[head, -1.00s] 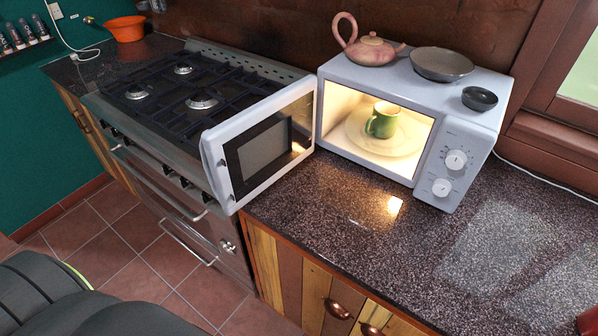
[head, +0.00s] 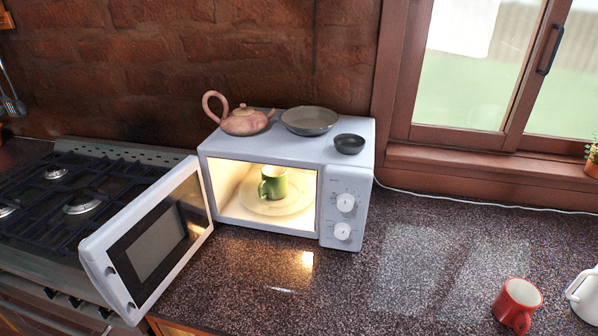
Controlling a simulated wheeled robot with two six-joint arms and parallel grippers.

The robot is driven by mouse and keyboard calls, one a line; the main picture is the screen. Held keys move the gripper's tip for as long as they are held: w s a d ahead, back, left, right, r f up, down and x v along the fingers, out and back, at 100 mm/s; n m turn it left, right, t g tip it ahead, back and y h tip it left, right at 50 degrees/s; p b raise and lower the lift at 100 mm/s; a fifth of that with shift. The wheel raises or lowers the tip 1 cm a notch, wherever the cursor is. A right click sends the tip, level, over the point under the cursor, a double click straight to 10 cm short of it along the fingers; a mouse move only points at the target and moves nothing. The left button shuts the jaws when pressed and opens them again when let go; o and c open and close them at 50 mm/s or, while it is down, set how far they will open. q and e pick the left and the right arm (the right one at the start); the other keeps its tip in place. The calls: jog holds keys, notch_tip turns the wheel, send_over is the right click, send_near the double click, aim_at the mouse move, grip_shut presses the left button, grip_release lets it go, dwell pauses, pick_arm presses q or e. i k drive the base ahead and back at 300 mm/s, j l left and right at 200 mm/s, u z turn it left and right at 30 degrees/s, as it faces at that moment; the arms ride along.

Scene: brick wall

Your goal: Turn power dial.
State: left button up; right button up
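A white microwave (head: 270,151) stands on the counter with its door (head: 150,245) swung wide open to the left. Its lit inside holds a green mug (head: 273,183) on the round plate. Two white dials sit one above the other on the right panel: an upper dial (head: 346,202) and a lower dial (head: 342,231). Their labels are too small to read, so I cannot tell which one is the power dial. Neither of my grippers shows in the head view.
A pink teapot (head: 243,119), a grey pan (head: 310,120) and a small dark bowl (head: 349,144) stand on the microwave. A gas stove (head: 60,200) is at left. A red mug (head: 517,305) and a white vessel (head: 584,297) stand at right. The counter before the dials is clear.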

aim_at(342, 230)
jog(key=k+l+z, duration=0.15)
jog(key=k, duration=0.35)
jog(key=k+l+z, duration=0.15)
jog(key=k+l, duration=0.15)
jog(key=k, duration=0.2)
